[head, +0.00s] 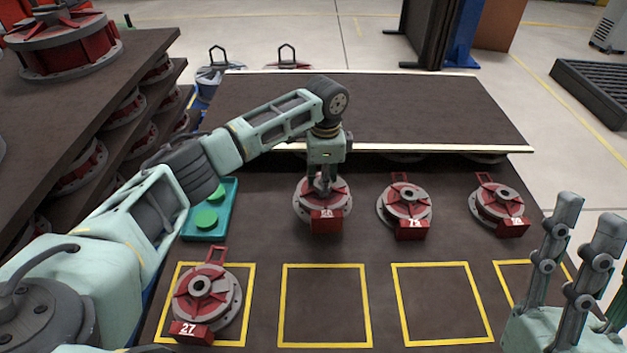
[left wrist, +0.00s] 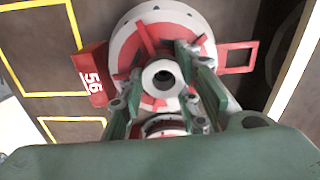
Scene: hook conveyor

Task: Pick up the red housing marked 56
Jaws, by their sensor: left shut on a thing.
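The red housing marked 56 (head: 325,221) is a grey round flange with red ribs, a central hub and a red number block. It stands at the left end of the back row on the dark table. In the left wrist view, its block (left wrist: 93,79) reads 56. My left gripper (head: 322,182) comes down from above and is shut on its central hub, with fingers around it in the left wrist view (left wrist: 165,88). Whether the housing touches the table cannot be told. My right gripper (head: 588,228) is at the lower right, fingers apart and empty.
Two similar housings (head: 405,205) (head: 499,206) stand to the right. A housing marked 27 (head: 207,297) sits in the left yellow square. The middle squares (head: 326,305) (head: 443,303) are bare. A green-button box (head: 222,226) stands at left; a raised dark platform (head: 365,108) lies behind.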

